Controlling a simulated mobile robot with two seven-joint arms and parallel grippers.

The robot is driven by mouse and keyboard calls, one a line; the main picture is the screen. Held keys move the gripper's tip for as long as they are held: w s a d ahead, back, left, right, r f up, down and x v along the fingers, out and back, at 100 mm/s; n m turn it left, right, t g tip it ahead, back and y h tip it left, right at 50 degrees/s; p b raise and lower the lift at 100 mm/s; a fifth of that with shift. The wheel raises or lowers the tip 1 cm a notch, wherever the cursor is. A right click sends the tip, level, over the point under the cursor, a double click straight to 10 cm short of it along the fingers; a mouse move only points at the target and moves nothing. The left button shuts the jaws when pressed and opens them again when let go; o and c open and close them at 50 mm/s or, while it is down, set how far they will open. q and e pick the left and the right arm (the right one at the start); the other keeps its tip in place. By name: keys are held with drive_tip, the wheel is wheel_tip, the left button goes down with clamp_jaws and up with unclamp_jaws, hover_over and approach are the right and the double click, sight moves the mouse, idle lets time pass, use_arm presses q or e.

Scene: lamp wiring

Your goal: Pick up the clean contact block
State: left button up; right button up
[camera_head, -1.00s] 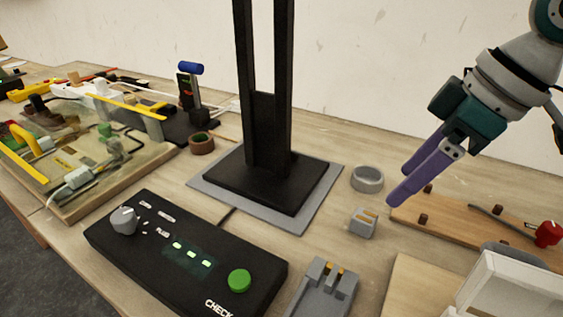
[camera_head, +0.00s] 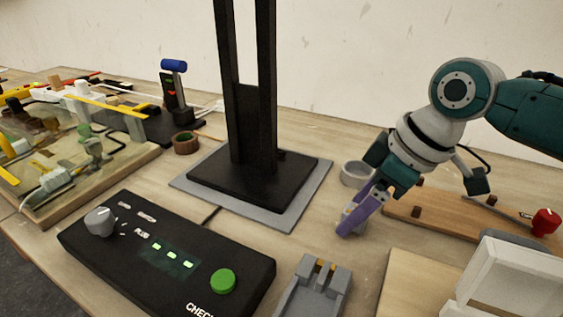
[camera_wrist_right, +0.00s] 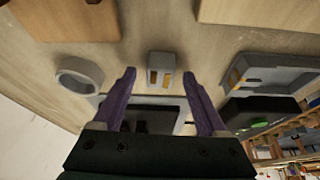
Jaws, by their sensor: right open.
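The contact block, a small grey block with gold strips (camera_wrist_right: 159,71), sits on the table. In the right wrist view it lies ahead of and between the two purple fingertips, with space on both sides. In the head view the block (camera_head: 348,209) is mostly hidden behind my right gripper (camera_head: 354,223). The right gripper is open, points down at the block and holds nothing. I cannot tell whether a finger touches the block. My left gripper is not in view.
A grey ring (camera_head: 357,174) stands close behind the block. A grey holder with gold contacts (camera_head: 316,288) is in front. The black CHECK box (camera_head: 165,262) and the black post's base (camera_head: 250,186) are to the left. A wooden board (camera_head: 434,214) and white case (camera_head: 514,282) are right.

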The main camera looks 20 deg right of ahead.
clamp_jaws()
idle(0.5)
